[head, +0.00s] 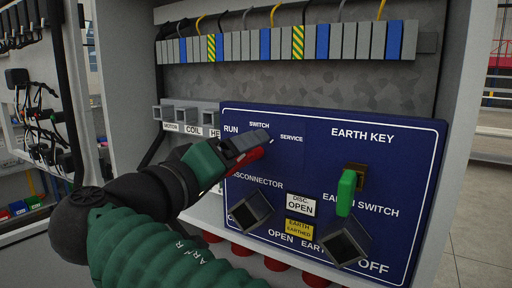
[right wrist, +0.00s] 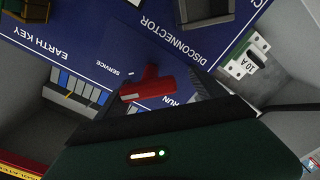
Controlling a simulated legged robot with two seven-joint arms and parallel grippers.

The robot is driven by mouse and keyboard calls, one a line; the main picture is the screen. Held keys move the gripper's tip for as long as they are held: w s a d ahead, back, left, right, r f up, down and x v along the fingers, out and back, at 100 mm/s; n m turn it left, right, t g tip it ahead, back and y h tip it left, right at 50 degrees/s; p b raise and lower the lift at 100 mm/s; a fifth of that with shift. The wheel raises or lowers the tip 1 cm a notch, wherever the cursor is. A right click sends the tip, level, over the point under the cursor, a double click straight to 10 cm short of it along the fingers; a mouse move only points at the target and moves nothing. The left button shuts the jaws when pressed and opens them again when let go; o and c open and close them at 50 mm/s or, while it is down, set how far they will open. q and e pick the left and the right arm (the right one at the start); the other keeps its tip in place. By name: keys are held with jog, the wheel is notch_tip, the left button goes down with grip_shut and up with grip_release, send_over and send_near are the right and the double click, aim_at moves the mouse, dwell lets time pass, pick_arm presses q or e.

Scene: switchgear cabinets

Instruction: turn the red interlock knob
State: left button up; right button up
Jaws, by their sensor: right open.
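The red interlock knob (right wrist: 147,84) shows in the right wrist view as a red T-shaped handle on the blue panel, between the SERVICE and RUN labels. In the head view a strip of the red knob (head: 247,160) shows under the gripper, which hides most of it. My right gripper (head: 250,146) is at the knob, open. In the right wrist view its dark jaw parts (right wrist: 204,88) are close to the knob; whether they touch it cannot be told. My left gripper is in neither view.
The blue panel (head: 400,125) also carries a green key (head: 347,192) and two dark square knobs, the disconnector (head: 250,211) and the earth switch (head: 345,242). A terminal row (head: 290,42) runs above. The cabinet's right wall (head: 450,110) stands beside the panel.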

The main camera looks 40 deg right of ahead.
jog(key=shift+s+d+r, duration=0.1)
jog(key=shift+s, duration=0.15)
jog(key=shift+s+r, duration=0.15)
jog(key=shift+s, duration=0.3)
jog(key=c, duration=0.4)
jog(key=shift+c, duration=0.9)
jog(key=shift+w+d, duration=0.1)
jog(key=shift+w, duration=0.05)
jog(key=c, duration=0.5)
jog(key=shift+c, duration=1.4)
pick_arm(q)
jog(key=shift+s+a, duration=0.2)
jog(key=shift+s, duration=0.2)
pick_arm(e)
jog(key=shift+n, duration=0.6)
